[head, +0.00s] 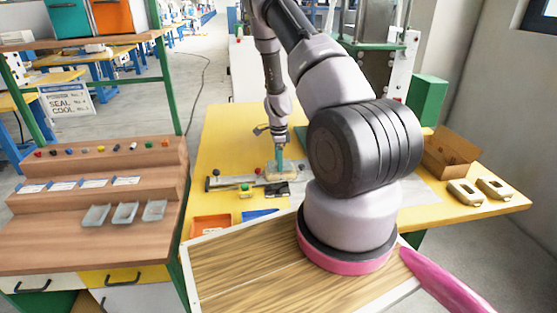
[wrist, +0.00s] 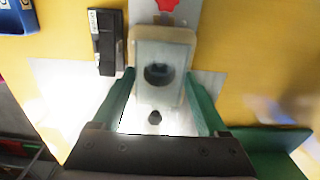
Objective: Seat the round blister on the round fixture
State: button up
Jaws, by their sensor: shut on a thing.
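My gripper (head: 279,150) points down over the yellow table. In the wrist view its green fingers (wrist: 160,80) are shut on a pale, translucent blister (wrist: 146,92). The blister lies over a tan fixture (wrist: 178,35), whose edge shows beyond and beside it. A dark round shape shows in the middle of the blister. The fixture also shows small under the gripper in the head view (head: 290,177). I cannot tell whether the blister touches the fixture or sits fully in it.
A black box (wrist: 106,40) lies left of the fixture, and a red knob (wrist: 167,5) is beyond it. Two tan fixtures (head: 463,192) (head: 494,189) and a cardboard box (head: 450,153) stand at the table's right. Three clear trays (head: 124,212) lie on the left wooden shelf.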

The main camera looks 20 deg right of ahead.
jog(key=shift+f, duration=0.4)
jog(key=o, duration=0.9)
jog(key=shift+c, duration=1.1)
jog(key=shift+r, duration=0.1)
notch_tip(320, 180, up, 7)
